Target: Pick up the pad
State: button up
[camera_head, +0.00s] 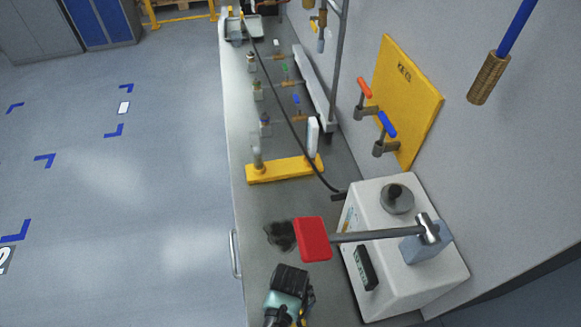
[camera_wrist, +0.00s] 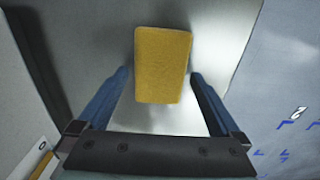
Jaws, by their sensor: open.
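The pad (camera_wrist: 163,65) is a yellow, rounded rectangular block in the upper middle of the wrist view. It appears between the two blue fingers of my gripper (camera_wrist: 159,76), which is open. Gaps show between the pad and both fingers, so neither finger is seen touching it. The pad lies ahead of the gripper's dark crossbar, against a grey and white background.
A yellow board (camera_head: 408,98) is on the wall. Open floor (camera_head: 150,210) lies left.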

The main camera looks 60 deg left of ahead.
jog(key=shift+f, duration=0.25)
jog(key=c, duration=1.2)
jog(key=shift+o, duration=0.2)
jog(key=shift+r, duration=0.15)
notch_tip(320, 180, up, 10)
jog(key=shift+b, duration=0.3)
jog(key=o, duration=0.6)
jog(key=c, duration=0.4)
jog(key=shift+c, duration=0.3)
